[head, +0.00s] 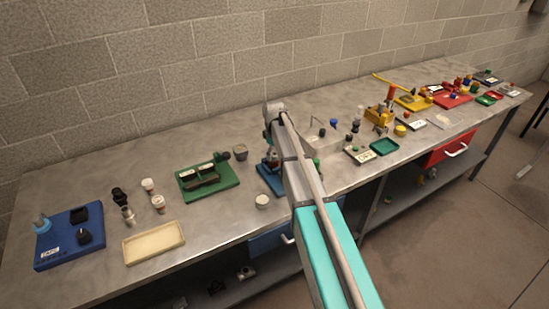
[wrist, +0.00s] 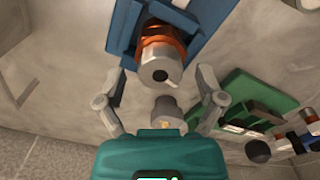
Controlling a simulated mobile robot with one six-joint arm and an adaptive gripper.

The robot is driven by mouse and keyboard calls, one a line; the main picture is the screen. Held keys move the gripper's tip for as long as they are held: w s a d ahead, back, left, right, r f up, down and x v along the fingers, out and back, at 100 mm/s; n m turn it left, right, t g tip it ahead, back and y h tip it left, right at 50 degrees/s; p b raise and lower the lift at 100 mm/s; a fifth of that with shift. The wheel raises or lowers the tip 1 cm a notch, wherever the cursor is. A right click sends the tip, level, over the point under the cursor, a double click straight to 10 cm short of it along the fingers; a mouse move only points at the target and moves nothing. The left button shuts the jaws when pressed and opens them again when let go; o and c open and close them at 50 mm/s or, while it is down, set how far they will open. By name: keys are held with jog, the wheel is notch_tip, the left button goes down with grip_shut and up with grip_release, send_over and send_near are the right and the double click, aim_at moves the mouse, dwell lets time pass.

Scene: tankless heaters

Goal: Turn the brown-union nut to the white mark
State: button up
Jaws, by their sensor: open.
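The brown union (wrist: 160,40) shows in the wrist view as an orange-brown ring with a grey cylindrical end (wrist: 158,67) facing me. It sits on a blue board (wrist: 197,28). A small white mark (wrist: 173,84) shows at the lower right of the grey end. My gripper (wrist: 159,73) is open, with one finger on each side of the grey end and visible space between. I cannot tell exactly how deep the fingertips reach. In the head view, my arm covers much of the blue board (head: 268,181) and the union.
A grey cylindrical piece (wrist: 165,110) shows between the fingers, nearer the gripper body. A green board (head: 222,185) with dark parts stands to the left in the head view. A beige tray (head: 153,242) and a white round piece (head: 262,201) lie nearby. The wall runs behind the bench.

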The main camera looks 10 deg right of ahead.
jog(key=shift+f, duration=0.3)
jog(key=c, duration=1.2)
jog(key=shift+o, duration=0.2)
jog(key=shift+m, duration=0.5)
jog(key=m, duration=1)
jog(key=shift+m, duration=2.5)
